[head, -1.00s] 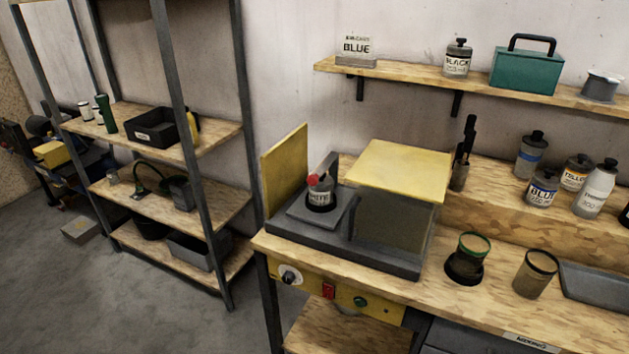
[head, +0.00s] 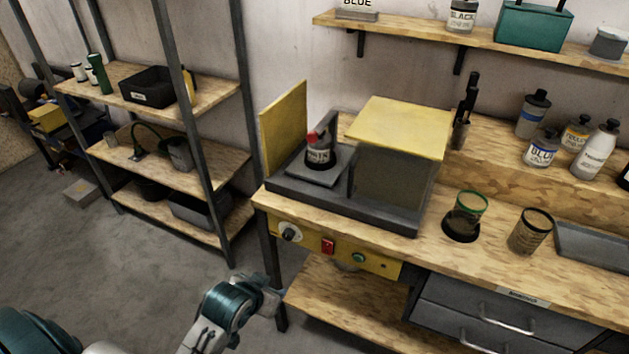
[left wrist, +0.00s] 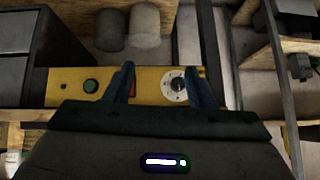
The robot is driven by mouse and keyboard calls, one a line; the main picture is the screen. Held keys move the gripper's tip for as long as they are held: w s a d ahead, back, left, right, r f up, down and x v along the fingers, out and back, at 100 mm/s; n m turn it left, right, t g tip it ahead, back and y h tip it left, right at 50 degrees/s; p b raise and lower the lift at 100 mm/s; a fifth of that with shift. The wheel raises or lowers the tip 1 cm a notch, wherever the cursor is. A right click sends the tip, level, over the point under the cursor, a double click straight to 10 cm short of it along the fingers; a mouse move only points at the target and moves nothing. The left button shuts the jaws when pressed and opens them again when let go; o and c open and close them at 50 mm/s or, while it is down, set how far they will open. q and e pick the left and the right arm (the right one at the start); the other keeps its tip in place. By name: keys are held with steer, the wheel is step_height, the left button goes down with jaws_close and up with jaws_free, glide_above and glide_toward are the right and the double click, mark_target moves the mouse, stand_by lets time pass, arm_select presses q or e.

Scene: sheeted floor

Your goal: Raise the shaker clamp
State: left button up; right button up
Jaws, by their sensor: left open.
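The shaker stands on the wooden bench, with a dark grey base (head: 385,218), an open yellow door (head: 284,126) at its left and a yellow-topped housing (head: 400,126). A labelled can (head: 319,159) sits upright on its plate. The clamp, with a red knob (head: 311,137), is at the can's top beside a grey post; whether it touches the can is hard to tell. My left gripper (head: 272,290) is low in front of the bench, apart from the shaker. In the left wrist view its open, empty fingers (left wrist: 163,78) face the yellow control panel (left wrist: 148,88).
The panel carries a dial (head: 290,232), a red switch (head: 328,246) and a green button (head: 358,257). Right of the shaker are a green-rimmed cup (head: 470,205) and another cup (head: 531,230). A shelf rack (head: 190,75) stands left, with open floor before it.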

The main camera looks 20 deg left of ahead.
arm_select(q)
steer(key=w+a+r+t, duration=0.1)
steer(key=w+r+t, duration=0.3)
steer(key=w+r, duration=0.6)
steer(key=t+h, duration=0.1)
steer(key=t, duration=0.5)
glide_toward(311, 139)
steer(key=w, duration=0.3)
steer(key=w+p, duration=0.1)
steer(key=w, duration=0.3)
steer(key=w+p, duration=0.2)
steer(key=w, duration=0.3)
steer(key=shift+d+r, duration=0.15)
steer(key=shift+r, duration=0.1)
steer(key=shift+w+f, duration=0.1)
steer(key=shift+w, duration=0.15)
